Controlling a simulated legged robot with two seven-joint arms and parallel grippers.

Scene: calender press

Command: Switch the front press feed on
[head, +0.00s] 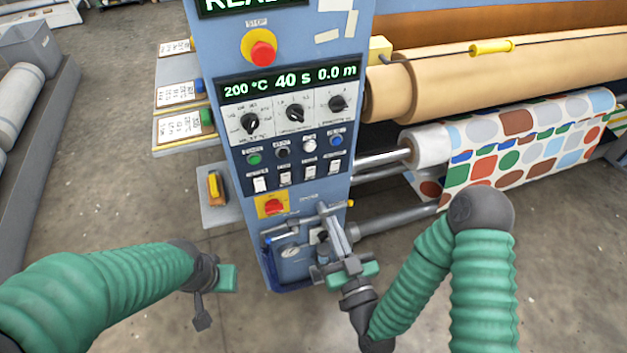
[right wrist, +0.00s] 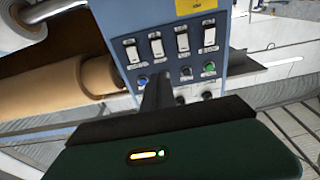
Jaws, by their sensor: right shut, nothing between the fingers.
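The blue control panel (head: 284,130) stands in the middle of the head view. It carries a row of white rocker switches (head: 285,177) under a row of buttons, and the labels are too small to read. The right wrist view shows these rockers (right wrist: 182,40) upside down above the buttons. My right gripper (head: 329,213) is shut and empty, in front of the panel's lower right part. In the right wrist view its finger (right wrist: 158,85) overlaps the button row; contact cannot be told. My left gripper (head: 203,308) hangs low left of the panel, apart from it; its jaws are unclear.
A red emergency stop (head: 262,53) and black knobs (head: 295,113) sit higher on the panel. A red rotary switch (head: 272,205) is below the rockers. Rollers with patterned fabric (head: 530,140) extend right. Side shelves (head: 183,128) stand left.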

